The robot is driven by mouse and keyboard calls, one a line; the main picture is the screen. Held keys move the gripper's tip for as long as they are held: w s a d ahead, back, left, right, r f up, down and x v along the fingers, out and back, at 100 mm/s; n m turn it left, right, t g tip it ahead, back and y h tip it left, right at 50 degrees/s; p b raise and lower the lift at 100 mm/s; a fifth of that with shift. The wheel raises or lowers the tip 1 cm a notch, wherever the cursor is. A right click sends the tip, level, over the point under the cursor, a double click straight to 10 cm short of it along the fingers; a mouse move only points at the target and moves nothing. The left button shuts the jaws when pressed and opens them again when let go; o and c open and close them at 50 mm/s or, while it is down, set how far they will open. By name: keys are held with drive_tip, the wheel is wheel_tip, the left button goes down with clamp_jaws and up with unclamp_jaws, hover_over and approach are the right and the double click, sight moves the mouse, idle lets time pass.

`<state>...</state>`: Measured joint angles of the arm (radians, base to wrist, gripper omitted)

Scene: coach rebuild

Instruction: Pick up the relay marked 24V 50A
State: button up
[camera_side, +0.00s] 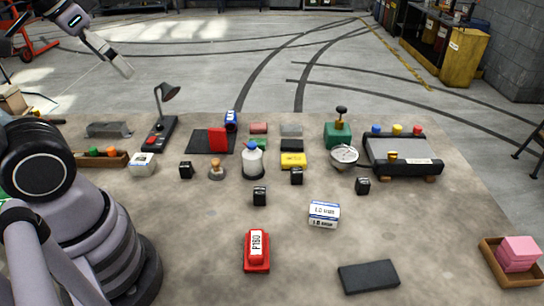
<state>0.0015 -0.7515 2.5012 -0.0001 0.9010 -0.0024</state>
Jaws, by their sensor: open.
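Several small black cubes that look like relays stand on the table: one at the left (186,171), one in the middle (260,197), one further back (297,177) and one at the right (363,187). They have pale markings on them, too small to read, so I cannot tell which is 24V 50A. What looks like my gripper (122,67) is at the upper left, tilted down to the right, high up and well away from the cubes. Its fingers are too small to make out separately, and nothing shows in it.
Near the cubes stand a wooden stamp (216,170), a clear bottle (253,162), a yellow block (293,160) and a gauge (344,156).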

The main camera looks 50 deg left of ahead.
drive_tip(key=shift+c, duration=0.4)
drive_tip(key=c, duration=0.6)
drive_tip(key=shift+o, duration=0.2)
